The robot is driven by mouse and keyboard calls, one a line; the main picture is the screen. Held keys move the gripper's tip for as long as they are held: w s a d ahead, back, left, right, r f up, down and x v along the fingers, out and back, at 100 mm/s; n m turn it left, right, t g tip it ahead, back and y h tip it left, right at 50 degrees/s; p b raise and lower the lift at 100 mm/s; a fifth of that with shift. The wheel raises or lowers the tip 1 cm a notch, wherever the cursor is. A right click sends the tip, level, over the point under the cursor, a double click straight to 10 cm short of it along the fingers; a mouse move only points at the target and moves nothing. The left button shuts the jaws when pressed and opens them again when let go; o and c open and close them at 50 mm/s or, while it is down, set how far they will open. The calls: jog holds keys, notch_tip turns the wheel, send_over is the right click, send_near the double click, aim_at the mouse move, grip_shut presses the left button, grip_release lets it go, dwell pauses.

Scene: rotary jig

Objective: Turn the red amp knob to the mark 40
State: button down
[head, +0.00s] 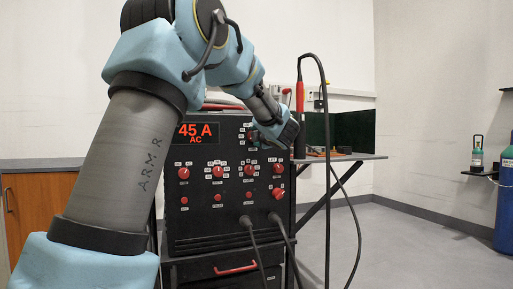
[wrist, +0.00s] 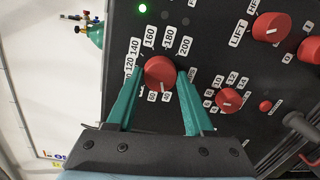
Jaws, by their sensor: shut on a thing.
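The red amp knob (wrist: 160,71) sits on the black panel in the wrist view, ringed by white number tags such as 120, 140, 160, 180 and 200. Smaller tags show below it, partly between the fingers. My gripper (wrist: 160,79) has its two teal fingers on either side of the knob and is shut on it. My gripper's fingers are hard to make out there against the panel's upper right.
Several other red knobs, such as one marked LIFT (wrist: 271,27), share the panel. Cables (head: 251,232) plug in low on the black machine (head: 230,217). A torch with a red handle (head: 300,97) stands to the right, by a table with a dark green screen (head: 354,130).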

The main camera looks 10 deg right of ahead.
jog(key=shift+f+n+b, duration=0.2)
jog(key=shift+n+b, duration=0.3)
jog(key=shift+b, duration=0.1)
jog(key=shift+r, duration=0.1)
jog(key=shift+c, duration=1.4)
grip_release()
jog(key=shift+s+r, duration=0.1)
jog(key=s, duration=1)
jog(key=shift+s+d+r+p, duration=0.15)
jog(key=shift+s+d+p, duration=0.1)
jog(key=shift+s+p, duration=0.1)
jog(key=shift+w, duration=0.15)
